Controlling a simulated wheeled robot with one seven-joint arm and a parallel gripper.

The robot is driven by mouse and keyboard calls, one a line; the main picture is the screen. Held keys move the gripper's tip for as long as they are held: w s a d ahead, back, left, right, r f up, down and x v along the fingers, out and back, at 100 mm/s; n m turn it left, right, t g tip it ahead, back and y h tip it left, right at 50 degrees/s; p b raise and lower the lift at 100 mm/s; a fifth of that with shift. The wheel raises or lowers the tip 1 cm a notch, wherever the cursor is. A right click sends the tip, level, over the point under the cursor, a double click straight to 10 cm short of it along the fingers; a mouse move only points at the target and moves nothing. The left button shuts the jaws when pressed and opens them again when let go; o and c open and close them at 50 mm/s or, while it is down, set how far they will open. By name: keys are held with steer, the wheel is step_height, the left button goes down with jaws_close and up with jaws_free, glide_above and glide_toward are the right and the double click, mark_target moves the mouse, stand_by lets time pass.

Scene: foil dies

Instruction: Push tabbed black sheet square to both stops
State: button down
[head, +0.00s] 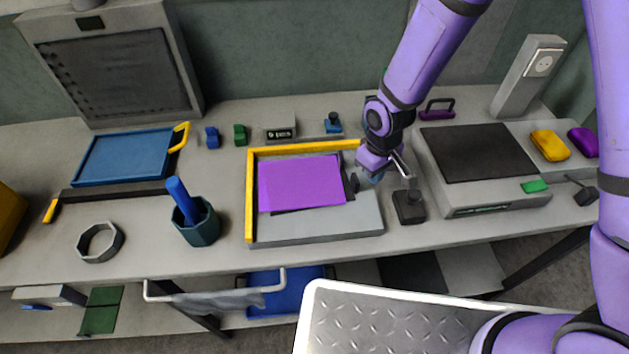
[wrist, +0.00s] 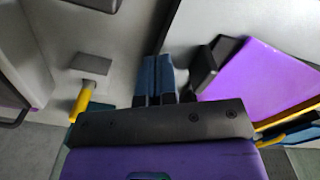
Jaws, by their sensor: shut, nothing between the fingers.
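A purple sheet (head: 300,182) lies on a grey plate (head: 320,224) with a yellow stop bar along its left side (head: 249,205) and another along its back (head: 300,149). The black sheet is mostly hidden under the purple one; a thin dark edge (head: 292,210) shows at the front. A black tab (head: 353,183) stands at the purple sheet's right edge, and it also shows in the wrist view (wrist: 203,70). The purple sheet sits slightly askew to the stops. My gripper (head: 371,179) is shut and empty, just right of the tab; its blue fingers (wrist: 159,78) are together. Contact cannot be told.
A black block with a lever (head: 409,206) stands close right of the plate. A grey machine (head: 480,165) is further right. Small blue and green pieces and a labelled box (head: 281,130) lie behind.

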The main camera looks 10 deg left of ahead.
mark_target(354, 176)
stand_by(0.4)
steer(key=shift+s+a, duration=0.2)
steer(key=shift+a, duration=0.6)
steer(key=shift+s+a, duration=0.25)
steer(key=shift+a, duration=0.5)
steer(key=shift+s+a, duration=0.2)
steer(key=shift+a, duration=0.6)
steer(key=shift+w+d, duration=0.15)
steer(key=shift+d, duration=0.4)
step_height(354, 176, up, 8)
stand_by(0.3)
